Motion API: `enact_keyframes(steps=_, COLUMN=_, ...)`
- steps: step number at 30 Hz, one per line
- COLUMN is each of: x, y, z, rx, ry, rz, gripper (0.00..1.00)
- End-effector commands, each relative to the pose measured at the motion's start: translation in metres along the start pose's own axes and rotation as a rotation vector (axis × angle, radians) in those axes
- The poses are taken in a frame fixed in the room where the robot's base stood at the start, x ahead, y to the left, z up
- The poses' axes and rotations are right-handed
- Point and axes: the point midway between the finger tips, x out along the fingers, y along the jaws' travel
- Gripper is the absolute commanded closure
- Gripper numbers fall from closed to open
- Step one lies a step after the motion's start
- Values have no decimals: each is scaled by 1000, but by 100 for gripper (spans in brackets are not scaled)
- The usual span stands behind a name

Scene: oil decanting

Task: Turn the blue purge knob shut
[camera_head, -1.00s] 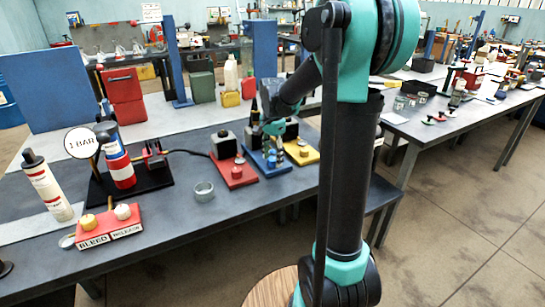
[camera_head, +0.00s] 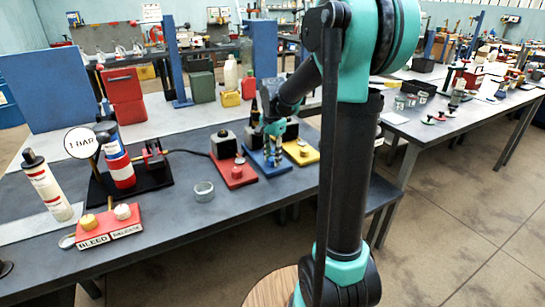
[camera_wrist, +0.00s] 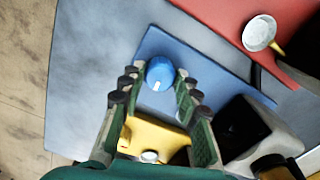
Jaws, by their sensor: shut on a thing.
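The blue purge knob (camera_wrist: 160,72) has a white mark on its side and stands on a blue plate (camera_wrist: 205,62) in the wrist view. My gripper (camera_wrist: 158,78) is shut on the knob, with a finger on either side of it. In the head view my gripper (camera_head: 272,158) points down over the blue plate (camera_head: 256,163), between the red and yellow plates. The knob is mostly hidden there by the fingers.
A red plate (camera_head: 238,181) with a knob lies left of the blue plate. A yellow plate (camera_head: 301,157) with a knob lies to its right. Dark blocks stand behind the plates.

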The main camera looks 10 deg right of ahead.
Motion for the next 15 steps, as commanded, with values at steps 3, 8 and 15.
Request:
enact_keyframes(steps=3, x=0, y=0, z=0, rx=-79, ry=0, rz=0, gripper=97)
enact_keyframes(steps=8, x=0, y=0, z=0, rx=-221, ry=0, rz=0, gripper=97)
enact_keyframes(steps=15, x=0, y=0, z=0, rx=-449, ry=0, rz=0, gripper=97)
